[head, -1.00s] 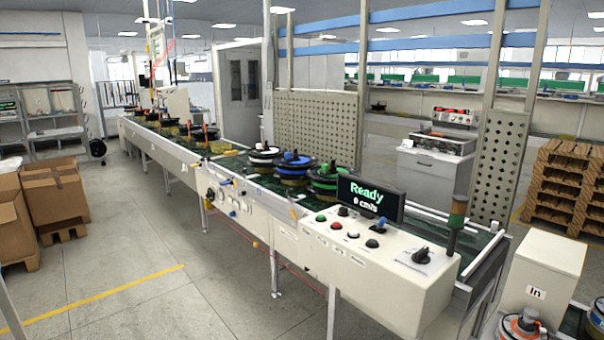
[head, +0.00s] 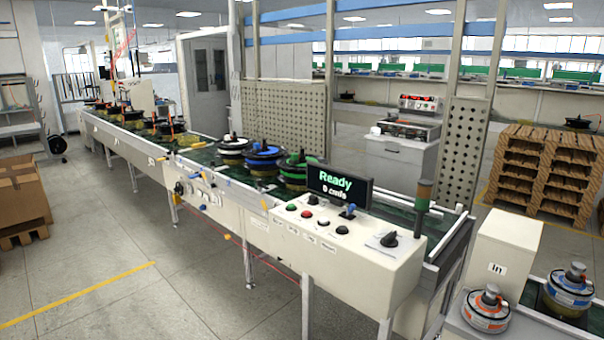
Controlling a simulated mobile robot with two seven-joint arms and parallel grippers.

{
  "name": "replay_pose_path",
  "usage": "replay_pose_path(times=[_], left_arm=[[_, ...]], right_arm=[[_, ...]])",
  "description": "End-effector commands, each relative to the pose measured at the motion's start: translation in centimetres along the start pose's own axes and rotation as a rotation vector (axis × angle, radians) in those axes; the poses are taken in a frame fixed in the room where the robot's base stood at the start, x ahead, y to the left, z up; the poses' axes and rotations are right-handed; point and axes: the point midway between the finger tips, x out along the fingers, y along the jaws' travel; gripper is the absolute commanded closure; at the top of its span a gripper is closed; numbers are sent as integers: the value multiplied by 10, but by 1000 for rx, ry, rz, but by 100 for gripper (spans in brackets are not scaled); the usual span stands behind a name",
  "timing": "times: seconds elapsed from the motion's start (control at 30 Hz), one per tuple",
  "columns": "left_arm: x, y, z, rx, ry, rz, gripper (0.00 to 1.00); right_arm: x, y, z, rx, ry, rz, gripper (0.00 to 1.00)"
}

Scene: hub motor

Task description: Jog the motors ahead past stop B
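Three hub motors stand in a row on the conveyor (head: 190,147): a white-banded motor (head: 233,150), a blue-banded motor (head: 264,157) and a green-banded motor (head: 298,169). Several more dark motors (head: 130,117) sit farther back on the same line. The control box (head: 345,258) at the near end carries coloured buttons, a blue-tipped lever (head: 348,211) and a black knob (head: 390,239). Its display (head: 340,186) reads "Ready" in green with a speed line below, seemingly 0 cm/s. I cannot make out a stop B label. Neither gripper is in view.
A white box marked "In" (head: 503,255) stands at the right, beside an orange-banded motor (head: 486,310) and another blue-banded motor (head: 570,291). Wooden pallets (head: 540,172) are stacked behind. The floor (head: 130,245) left of the conveyor is clear, with cardboard boxes (head: 22,195) at its edge.

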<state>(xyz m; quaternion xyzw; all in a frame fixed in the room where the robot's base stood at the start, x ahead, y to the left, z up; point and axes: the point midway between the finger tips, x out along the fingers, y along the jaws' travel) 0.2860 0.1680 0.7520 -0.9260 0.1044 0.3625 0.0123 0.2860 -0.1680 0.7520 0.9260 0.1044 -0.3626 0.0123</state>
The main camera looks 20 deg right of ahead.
Motion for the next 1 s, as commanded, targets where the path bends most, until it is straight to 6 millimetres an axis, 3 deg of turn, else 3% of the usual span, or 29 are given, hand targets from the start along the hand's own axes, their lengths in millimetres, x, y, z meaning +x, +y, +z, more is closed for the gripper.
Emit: replay_pose_path(times=[0.03, 0.27, 1.0], left_arm=[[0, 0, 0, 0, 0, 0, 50], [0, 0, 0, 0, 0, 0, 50], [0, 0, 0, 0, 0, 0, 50]], right_arm=[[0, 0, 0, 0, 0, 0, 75], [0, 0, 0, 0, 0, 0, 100], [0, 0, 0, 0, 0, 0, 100]])
